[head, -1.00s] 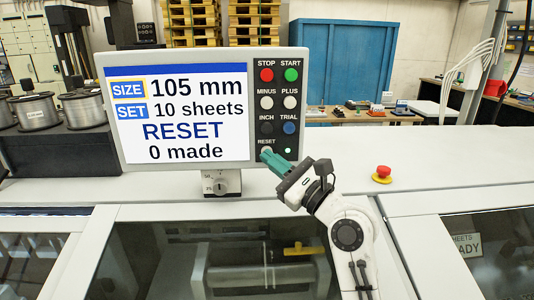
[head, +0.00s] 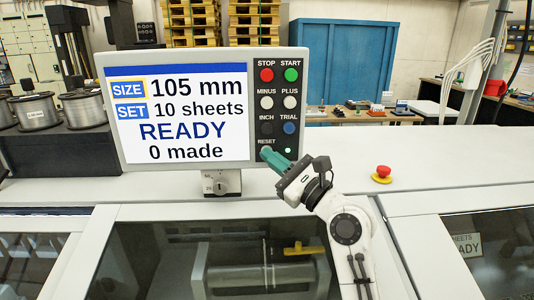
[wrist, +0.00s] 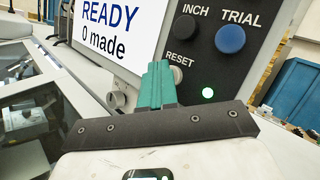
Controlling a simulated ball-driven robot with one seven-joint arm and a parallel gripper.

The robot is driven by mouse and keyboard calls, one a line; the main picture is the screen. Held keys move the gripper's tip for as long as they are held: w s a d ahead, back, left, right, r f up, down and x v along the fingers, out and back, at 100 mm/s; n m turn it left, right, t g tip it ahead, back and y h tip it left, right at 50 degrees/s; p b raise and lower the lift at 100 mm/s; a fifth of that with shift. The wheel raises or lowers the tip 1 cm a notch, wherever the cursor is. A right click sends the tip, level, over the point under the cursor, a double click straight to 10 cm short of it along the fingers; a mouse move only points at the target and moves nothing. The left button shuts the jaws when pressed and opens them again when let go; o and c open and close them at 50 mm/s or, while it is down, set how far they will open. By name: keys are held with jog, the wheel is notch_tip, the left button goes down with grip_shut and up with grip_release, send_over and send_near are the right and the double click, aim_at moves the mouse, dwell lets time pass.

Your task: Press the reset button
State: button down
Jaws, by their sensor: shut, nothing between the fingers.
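The control panel (head: 297,55) carries a screen (head: 180,115) that reads SIZE 105 mm, SET 10 sheets, READY and 0 made. The reset button sits at the panel's lower left, under the label RESET; it is mostly hidden by my fingers in the head view. In the wrist view, a pale reset button (wrist: 177,74) shows just right of my fingertips, below its label. My gripper (head: 266,153) is shut and empty, its green fingers pointing at that button; I cannot tell whether they touch it. It also fills the lower wrist view (wrist: 158,70).
Other buttons sit close above: black INCH (head: 267,128), blue TRIAL (head: 289,128), red STOP (head: 267,75) and green START (head: 291,75). A red emergency stop (head: 383,172) stands on the machine top, right of my arm.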

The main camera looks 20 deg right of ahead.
jog(key=shift+s, duration=0.1)
jog(key=shift+s+a+p, duration=0.3)
jog(key=shift+s+p, duration=0.35)
jog(key=shift+s, duration=0.15)
jog(key=shift+s+a+p, duration=0.25)
jog(key=shift+s+p, duration=0.1)
jog(key=shift+s, duration=0.45)
jog(key=shift+s+a+p, duration=0.25)
jog(key=shift+s+p, duration=0.15)
jog(key=shift+s, duration=0.4)
jog(key=shift+s+a+p, duration=0.25)
jog(key=shift+s+p, duration=0.1)
jog(key=shift+s, duration=0.45)
